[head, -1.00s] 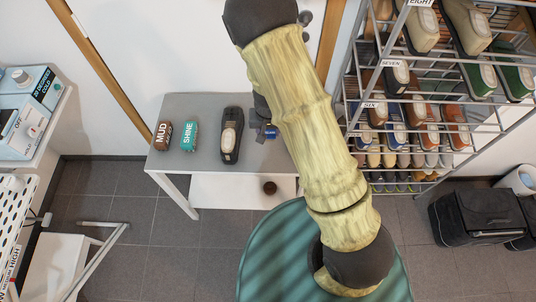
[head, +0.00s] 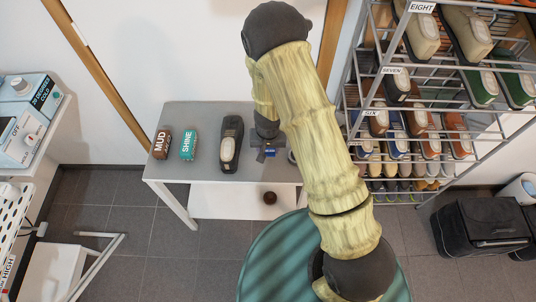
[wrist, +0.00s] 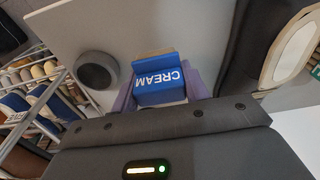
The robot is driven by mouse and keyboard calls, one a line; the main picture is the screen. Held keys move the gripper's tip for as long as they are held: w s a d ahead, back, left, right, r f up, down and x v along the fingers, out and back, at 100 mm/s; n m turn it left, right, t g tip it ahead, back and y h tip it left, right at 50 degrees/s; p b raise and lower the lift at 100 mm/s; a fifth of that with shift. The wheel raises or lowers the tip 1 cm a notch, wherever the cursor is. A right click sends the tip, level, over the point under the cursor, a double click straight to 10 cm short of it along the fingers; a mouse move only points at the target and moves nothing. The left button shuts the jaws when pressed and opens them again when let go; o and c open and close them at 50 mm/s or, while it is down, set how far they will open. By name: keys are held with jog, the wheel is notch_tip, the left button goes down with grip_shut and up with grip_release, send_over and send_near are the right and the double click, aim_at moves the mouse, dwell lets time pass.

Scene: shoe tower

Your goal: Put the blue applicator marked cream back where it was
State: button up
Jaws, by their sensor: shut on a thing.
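The blue applicator (wrist: 160,85) marked CREAM sits between the purple fingers of my gripper (wrist: 160,90) in the wrist view. My gripper is shut on it. In the head view, my gripper (head: 270,149) is over the right part of the grey table (head: 205,112), with a bit of the blue applicator (head: 270,153) showing. I cannot tell whether the applicator touches the tabletop. Two other applicators stand at the table's left: a brown one marked MUD (head: 161,144) and a teal one marked SHINE (head: 188,145).
A dark shoe (head: 231,145) with a pale sole patch lies between SHINE and my gripper. A dark round thing (wrist: 97,70) is on the other side of my gripper. A shoe rack (head: 392,70) stands to the right. A small brown thing (head: 270,198) is on the lower shelf.

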aim_at(268, 154)
jog(key=shift+f+b, duration=0.65)
jog(key=shift+f, duration=1.4)
jog(key=shift+f, duration=0.2)
jog(key=o, duration=0.9)
jog(key=shift+r, duration=0.1)
jog(key=r+p, duration=0.1)
jog(key=r, duration=0.3)
jog(key=s+r+p, duration=0.1)
jog(key=r, duration=0.3)
jog(key=r+p, duration=0.1)
jog(key=r, duration=0.3)
jog(key=shift+s, duration=0.25)
